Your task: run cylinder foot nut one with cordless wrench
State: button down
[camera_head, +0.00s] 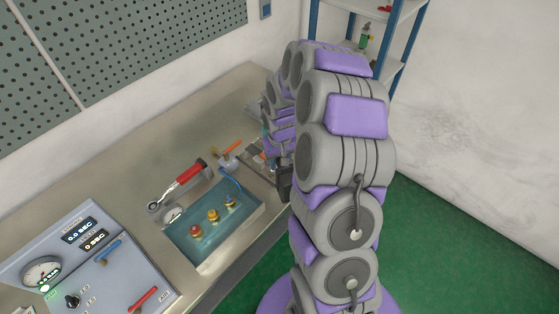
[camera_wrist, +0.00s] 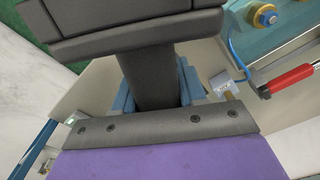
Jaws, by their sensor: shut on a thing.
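My gripper (camera_wrist: 157,96) is shut on the dark handle of a black tool (camera_wrist: 150,65), which looks like the cordless wrench. Blue finger pads show on both sides of the handle in the wrist view. Its wide dark body fills the top there; its working end is out of sight. In the head view my arm hides most of the gripper, and a dark part of the tool (camera_head: 284,182) shows at the tray's right end. The teal tray (camera_head: 210,255) holds a row of brass fittings (camera_head: 213,215), one red-topped. One fitting (camera_wrist: 264,15) shows in the wrist view. I cannot tell which is nut one.
An orange-handled valve (camera_head: 228,153) with a blue hose stands nearby. A control panel (camera_head: 90,265) is at the left. The bench's back area is clear. A blue shelf rack (camera_head: 390,65) stands behind.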

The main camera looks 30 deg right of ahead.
jog(key=shift+r+p, duration=0.55)
jog(key=shift+r, duration=2)
